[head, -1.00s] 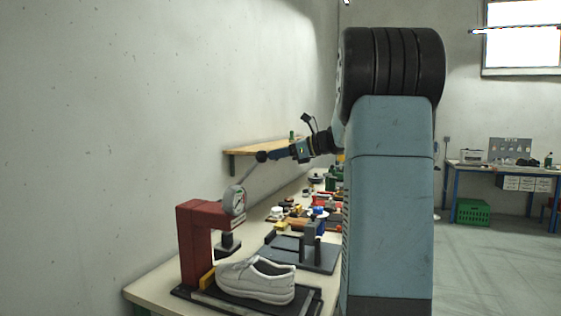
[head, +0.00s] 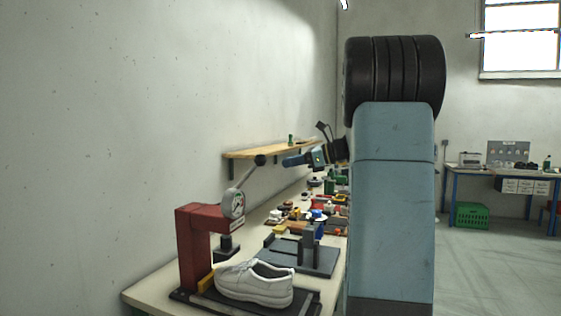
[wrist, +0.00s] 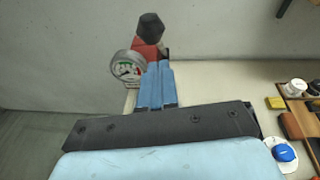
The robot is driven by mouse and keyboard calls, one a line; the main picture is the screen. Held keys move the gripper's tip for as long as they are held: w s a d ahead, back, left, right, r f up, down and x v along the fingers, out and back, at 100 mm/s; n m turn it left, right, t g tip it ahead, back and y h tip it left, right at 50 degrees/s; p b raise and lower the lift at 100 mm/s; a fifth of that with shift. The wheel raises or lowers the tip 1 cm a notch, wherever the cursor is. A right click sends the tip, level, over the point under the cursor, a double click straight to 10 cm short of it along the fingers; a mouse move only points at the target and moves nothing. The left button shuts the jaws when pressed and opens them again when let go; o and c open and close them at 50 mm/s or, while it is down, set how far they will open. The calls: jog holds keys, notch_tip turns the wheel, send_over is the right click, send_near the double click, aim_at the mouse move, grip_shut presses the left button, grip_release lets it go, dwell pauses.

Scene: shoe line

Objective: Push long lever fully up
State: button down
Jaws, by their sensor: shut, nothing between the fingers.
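The long lever (head: 246,173) rises from the gauge head of the red press (head: 187,235), slanting up and to the right to a black knob (head: 260,160). In the wrist view the knob (wrist: 151,27) shows just beyond my fingertips, and the lever's shaft is hidden. The round dial gauge (head: 237,204) faces the camera; it also shows in the wrist view (wrist: 127,68). My gripper (head: 285,162) is shut and empty, to the right of the knob with a small gap. Its blue fingers lie together in the wrist view (wrist: 157,65).
A white shoe (head: 254,284) sits on the press's black base. A grey fixture (head: 305,258) stands on the bench beside it. Several small coloured parts (head: 305,218) lie farther back. A wooden shelf (head: 260,153) on the wall is behind the knob.

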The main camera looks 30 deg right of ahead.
jog(key=v, duration=0.8)
jog(key=shift+r, duration=0.35)
jog(key=shift+s, duration=0.1)
jog(key=s+a+f+n+g+h, duration=0.1)
jog(key=s+a+f+n+g, duration=0.15)
jog(key=a, duration=0.45)
jog(key=s+a+f+n+g+h, duration=0.1)
jog(key=s+a+f+n+h, duration=0.1)
jog(key=s+a+n, duration=0.35)
jog(key=s+a+f+n+g+h, duration=0.1)
jog(key=s+a+f+n+g, duration=0.1)
jog(key=a, duration=0.6)
jog(key=s+a+f+n+h, duration=0.3)
jog(key=s+f+n, duration=0.2)
jog(key=s+n, duration=0.3)
jog(key=s+a+f+n+h, duration=0.2)
jog(key=s+f+n+h, duration=0.2)
jog(key=s+n, duration=0.3)
jog(key=shift+s+a+f+n+t, duration=0.4)
jog(key=shift+s+f, duration=0.3)
jog(key=shift+s, duration=0.25)
jog(key=c, duration=1.8)
grip_release()
